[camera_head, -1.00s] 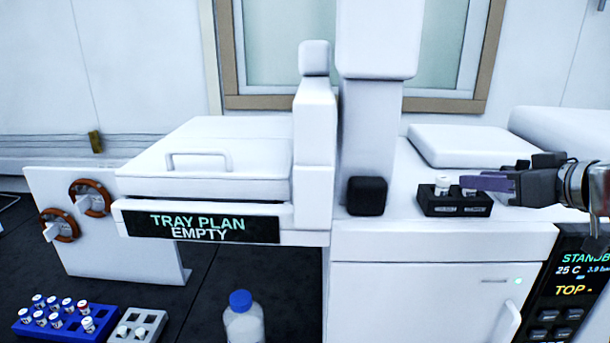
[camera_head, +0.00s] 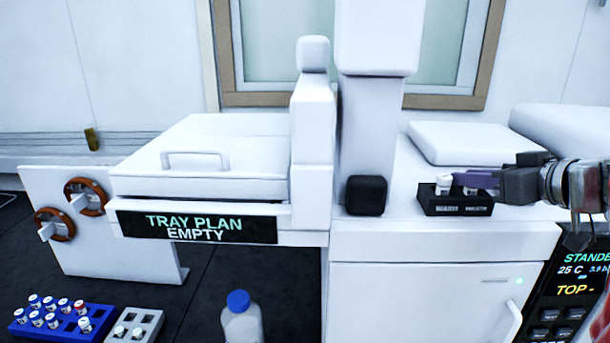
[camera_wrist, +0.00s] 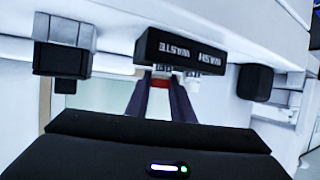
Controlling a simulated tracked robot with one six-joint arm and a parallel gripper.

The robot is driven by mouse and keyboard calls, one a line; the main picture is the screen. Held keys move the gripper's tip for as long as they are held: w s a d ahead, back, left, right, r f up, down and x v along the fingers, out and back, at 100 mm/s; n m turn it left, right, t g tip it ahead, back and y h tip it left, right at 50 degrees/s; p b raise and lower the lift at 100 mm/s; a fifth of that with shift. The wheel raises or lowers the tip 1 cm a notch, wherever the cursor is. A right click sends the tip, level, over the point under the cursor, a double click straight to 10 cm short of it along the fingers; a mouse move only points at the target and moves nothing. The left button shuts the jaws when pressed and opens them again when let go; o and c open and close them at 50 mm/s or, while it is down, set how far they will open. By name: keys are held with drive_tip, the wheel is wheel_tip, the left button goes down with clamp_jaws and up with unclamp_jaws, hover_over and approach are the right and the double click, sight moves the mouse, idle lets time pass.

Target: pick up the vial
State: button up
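The left vial (camera_head: 445,182) stands clear in the head view. The right vial (camera_head: 472,189) is partly hidden behind the purple fingers of my gripper (camera_head: 463,179). In the wrist view the picture is inverted, and the black rack (camera_wrist: 185,47) reads WASTE. There the fingers of my gripper (camera_wrist: 161,83) stand apart, with a red-banded vial top (camera_wrist: 160,81) between their tips. I cannot tell whether they touch it.
A blue rack (camera_head: 45,328) with several vials, a grey rack (camera_head: 145,325) and a blue-capped bottle (camera_head: 241,322) are lower left. A tray sign (camera_head: 197,227) reads EMPTY.

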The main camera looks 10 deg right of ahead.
clamp_jaws()
wheel_tip(320, 180, up, 28)
idle(0.9)
drive_tip(key=shift+d, duration=0.1)
idle(1.1)
